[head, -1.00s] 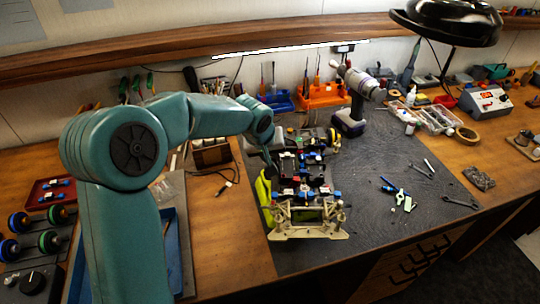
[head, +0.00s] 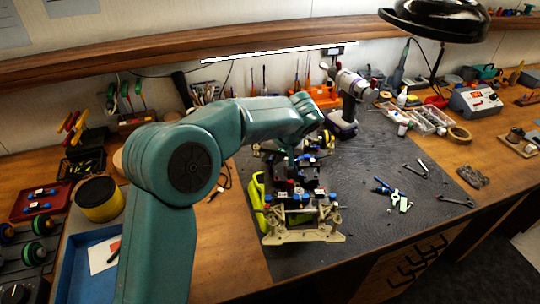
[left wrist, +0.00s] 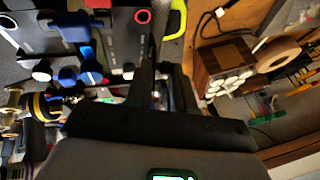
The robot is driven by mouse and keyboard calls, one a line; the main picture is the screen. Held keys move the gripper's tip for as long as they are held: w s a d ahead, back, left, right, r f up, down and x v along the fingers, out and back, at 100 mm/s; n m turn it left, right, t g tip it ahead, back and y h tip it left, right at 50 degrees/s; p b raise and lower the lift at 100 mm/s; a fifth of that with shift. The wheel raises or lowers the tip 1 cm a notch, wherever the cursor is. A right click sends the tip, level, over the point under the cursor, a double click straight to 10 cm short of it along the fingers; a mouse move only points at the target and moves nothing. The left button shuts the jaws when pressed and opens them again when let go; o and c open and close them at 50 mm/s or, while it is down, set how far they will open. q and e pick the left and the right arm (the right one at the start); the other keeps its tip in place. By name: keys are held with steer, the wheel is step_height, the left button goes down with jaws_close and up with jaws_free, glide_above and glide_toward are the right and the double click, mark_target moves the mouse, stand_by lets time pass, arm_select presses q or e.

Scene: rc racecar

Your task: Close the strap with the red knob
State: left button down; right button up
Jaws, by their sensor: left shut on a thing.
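The RC racecar chassis (head: 303,236) stands on the dark mat, with its beige end towards me. My left gripper (head: 291,172) reaches down over the middle of the car and is shut on a small part there, seemingly the strap; its fingers hide most of it. In the left wrist view the dark fingers (left wrist: 160,88) are close together against the car. My right gripper is not in view.
The yellow-green body shell (head: 256,198) lies along the car's left side. A drill (head: 349,100) stands behind the car. Blue pliers (head: 393,194) and wrenches (head: 456,200) lie on the mat (head: 400,240) to the right, with free room around them. A lamp (head: 445,20) hangs at upper right.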

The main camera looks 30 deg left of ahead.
arm_select(q)
steer(key=shift+r, duration=0.1)
stand_by(0.3)
steer(key=c, duration=1.1)
jaws_free()
steer(key=shift+o, duration=0.2)
steer(key=v, duration=1.6)
steer(key=shift+d, duration=0.15)
steer(key=shift+r, duration=0.15)
steer(key=shift+c, duration=0.2)
